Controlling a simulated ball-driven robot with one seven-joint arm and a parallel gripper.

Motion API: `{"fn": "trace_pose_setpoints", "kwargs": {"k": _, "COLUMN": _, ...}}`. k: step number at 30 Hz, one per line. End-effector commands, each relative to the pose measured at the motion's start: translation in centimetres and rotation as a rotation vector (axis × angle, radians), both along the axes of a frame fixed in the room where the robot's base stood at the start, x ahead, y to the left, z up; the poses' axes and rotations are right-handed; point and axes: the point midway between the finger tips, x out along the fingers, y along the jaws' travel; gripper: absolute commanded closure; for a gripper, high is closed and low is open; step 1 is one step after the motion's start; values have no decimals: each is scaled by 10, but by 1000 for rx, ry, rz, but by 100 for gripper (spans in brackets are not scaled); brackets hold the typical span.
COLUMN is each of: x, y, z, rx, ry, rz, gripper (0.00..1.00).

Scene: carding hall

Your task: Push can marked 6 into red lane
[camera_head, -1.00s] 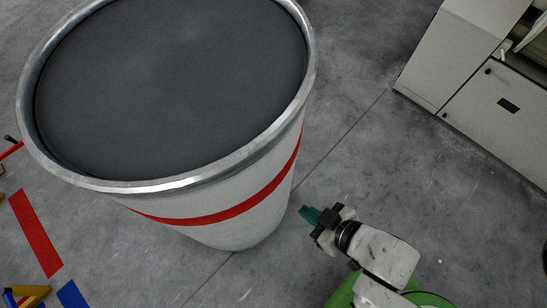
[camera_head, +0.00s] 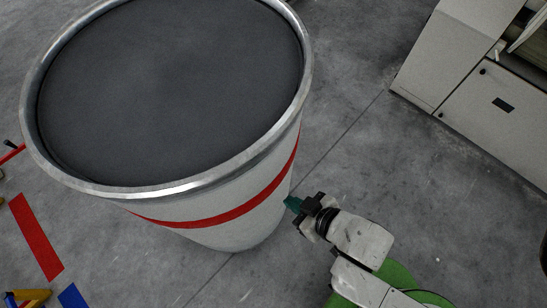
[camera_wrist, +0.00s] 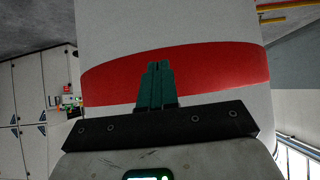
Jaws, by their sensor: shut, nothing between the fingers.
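A large white can (camera_head: 235,226) with a red band and a metal rim stands on the floor at the left of the head view. Its top shows a dark grey surface. No number 6 shows on the sides in view. My gripper (camera_head: 291,203) is shut and empty, its green fingertips at the can's lower right side; I cannot tell if they touch. In the wrist view the shut fingers (camera_wrist: 158,72) point at the can's red band (camera_wrist: 215,68). A red floor strip (camera_head: 36,238) lies left of the can.
A blue floor strip (camera_head: 72,297) lies at the lower left, near a yellow and blue object (camera_head: 27,297) cut by the frame edge. A pale machine cabinet (camera_head: 480,90) stands at the upper right. Grey floor between can and cabinet is clear.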

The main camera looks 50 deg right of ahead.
Motion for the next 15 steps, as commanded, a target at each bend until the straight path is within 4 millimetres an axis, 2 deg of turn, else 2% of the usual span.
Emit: {"fn": "trace_pose_setpoints", "kwargs": {"k": 15, "x": 24, "y": 0, "z": 1, "rx": -1, "ry": -2, "rz": 1, "gripper": 100}}
